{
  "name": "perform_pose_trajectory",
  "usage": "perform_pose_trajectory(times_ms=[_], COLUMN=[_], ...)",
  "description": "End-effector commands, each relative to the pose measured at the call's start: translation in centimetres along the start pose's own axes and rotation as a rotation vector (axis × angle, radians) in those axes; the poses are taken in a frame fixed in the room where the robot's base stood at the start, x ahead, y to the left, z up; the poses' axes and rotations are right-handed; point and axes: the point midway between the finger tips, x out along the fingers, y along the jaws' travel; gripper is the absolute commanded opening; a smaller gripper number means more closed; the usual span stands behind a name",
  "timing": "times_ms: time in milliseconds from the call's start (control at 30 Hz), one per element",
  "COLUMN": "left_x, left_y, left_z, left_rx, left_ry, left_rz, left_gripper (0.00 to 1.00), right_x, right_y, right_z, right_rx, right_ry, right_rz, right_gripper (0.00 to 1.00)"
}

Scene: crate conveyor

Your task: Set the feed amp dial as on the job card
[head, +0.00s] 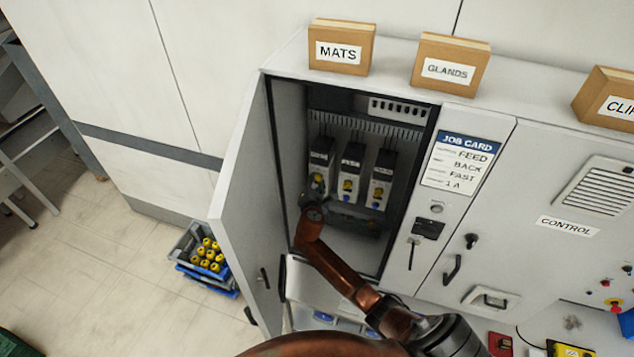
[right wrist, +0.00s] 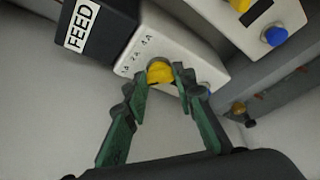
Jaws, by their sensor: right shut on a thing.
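The feed unit (head: 322,152) is the leftmost of three white units with black tops inside the open cabinet. In the right wrist view its black top bears a FEED label (right wrist: 82,27). Its yellow amp dial (right wrist: 159,73) is between the fingertips of my right gripper (right wrist: 161,76), which is shut on it. Small amp marks, partly legible, run above the dial; its pointer direction is unclear. In the head view my right gripper (head: 317,187) covers the unit's lower part. The job card (head: 461,162) reads FEED, BACK, FAST, 1 A. My left gripper is not in view.
The open cabinet door (head: 243,200) stands left of my right arm. The neighbouring units (head: 351,172) and (head: 381,178) stand close on the right. Boxes marked MATS (head: 340,48) and GLANDS (head: 449,64) sit on top. A crate of yellow items (head: 203,256) is on the floor.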

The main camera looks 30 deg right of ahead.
Motion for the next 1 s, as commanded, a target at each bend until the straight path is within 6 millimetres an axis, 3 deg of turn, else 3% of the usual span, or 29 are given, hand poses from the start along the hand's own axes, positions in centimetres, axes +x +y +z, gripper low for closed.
perform_pose_trajectory(times_ms=[33, 67, 300, 667, 767, 1000], left_x=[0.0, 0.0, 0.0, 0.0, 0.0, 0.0], left_y=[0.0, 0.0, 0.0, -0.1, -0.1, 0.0], left_z=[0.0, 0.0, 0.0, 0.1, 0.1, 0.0], left_rx=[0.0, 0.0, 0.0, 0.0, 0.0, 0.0], left_ry=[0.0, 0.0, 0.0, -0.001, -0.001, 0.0], left_rz=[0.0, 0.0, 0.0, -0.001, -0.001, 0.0], left_gripper=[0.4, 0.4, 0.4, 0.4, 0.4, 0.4], right_x=[0.0, 0.0, 0.0, -0.5, -1.6, -6.6], right_y=[-0.1, -0.1, -0.1, 0.0, 0.0, -0.1], right_z=[-0.2, -0.2, -0.1, -0.1, -0.1, -0.1], right_rx=[0.0, 0.0, 0.001, 0.002, 0.003, 0.004], right_ry=[0.004, 0.004, 0.002, 0.001, 0.002, 0.004], right_rz=[-0.002, -0.001, 0.0, 0.001, 0.002, 0.002], right_gripper=[0.0, 0.25, 0.41, 0.42, 0.42, 0.42])
